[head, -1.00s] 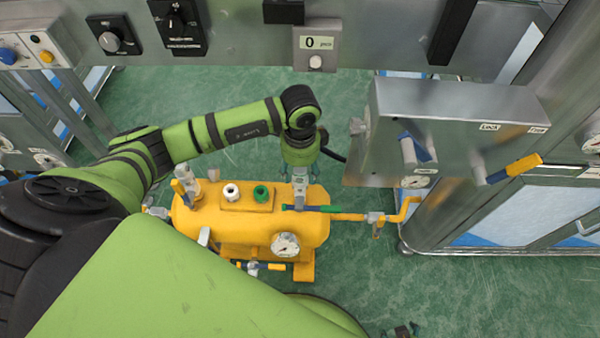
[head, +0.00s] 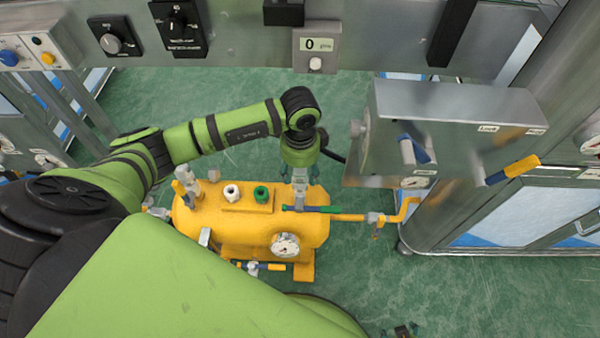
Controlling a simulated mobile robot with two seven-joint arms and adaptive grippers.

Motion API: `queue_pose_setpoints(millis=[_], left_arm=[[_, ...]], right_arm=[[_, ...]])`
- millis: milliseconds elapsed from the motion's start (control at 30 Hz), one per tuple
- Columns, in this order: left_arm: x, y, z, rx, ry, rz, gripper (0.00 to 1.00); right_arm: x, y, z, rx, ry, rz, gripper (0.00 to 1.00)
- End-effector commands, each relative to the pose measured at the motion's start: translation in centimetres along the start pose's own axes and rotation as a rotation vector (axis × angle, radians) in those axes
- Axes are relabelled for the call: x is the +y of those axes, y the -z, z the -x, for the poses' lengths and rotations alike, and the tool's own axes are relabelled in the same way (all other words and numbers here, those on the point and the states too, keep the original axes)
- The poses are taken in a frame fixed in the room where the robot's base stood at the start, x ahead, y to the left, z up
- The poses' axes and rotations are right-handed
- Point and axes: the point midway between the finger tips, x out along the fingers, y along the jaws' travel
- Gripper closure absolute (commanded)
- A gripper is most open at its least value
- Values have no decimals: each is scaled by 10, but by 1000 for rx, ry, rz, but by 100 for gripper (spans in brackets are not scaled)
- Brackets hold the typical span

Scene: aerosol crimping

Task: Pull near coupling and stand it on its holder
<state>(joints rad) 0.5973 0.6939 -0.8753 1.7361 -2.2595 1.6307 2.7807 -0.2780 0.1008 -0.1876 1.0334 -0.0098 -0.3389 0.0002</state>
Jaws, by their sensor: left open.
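A yellow tank (head: 215,225) stands on the floor in the middle of the head view. On its top, a pad carries a white fitting (head: 231,192) and a green fitting (head: 261,194). A grey fitting with a blue and green lever (head: 322,209) sits at the tank's right end, where a yellow pipe runs off. My left gripper (head: 300,180) points down over this grey fitting, open, with its fingers near the fitting's top. I cannot tell whether they touch. I cannot tell which fitting is the near coupling or its holder. My right gripper does not show clearly.
A steel box (head: 455,115) with levers stands right of the gripper. The yellow pipe (head: 350,217) runs toward the steel frame below it. A panel with knobs and a display (head: 317,43) spans the back. A small dark part (head: 403,331) is cut off by the lower edge.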

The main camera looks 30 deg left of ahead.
Motion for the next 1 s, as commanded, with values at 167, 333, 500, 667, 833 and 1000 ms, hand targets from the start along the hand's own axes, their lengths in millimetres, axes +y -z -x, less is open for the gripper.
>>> queue_pose_setpoints(millis=[167, 333, 500, 667, 833, 1000], left_arm=[[0, 0, 1, 0, 0, 0, 44], [0, 0, 1, 0, -1, 0, 44], [0, 0, 0, 0, -1, 0, 44], [0, 0, 0, 0, 0, 0, 80], [0, 0, 0, 0, 0, 0, 100], [0, 0, 0, 1, 1, 0, 100]], right_arm=[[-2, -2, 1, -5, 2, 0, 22], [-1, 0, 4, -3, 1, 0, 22], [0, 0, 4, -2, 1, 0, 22], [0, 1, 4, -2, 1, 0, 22], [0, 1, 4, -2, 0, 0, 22], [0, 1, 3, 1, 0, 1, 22]])
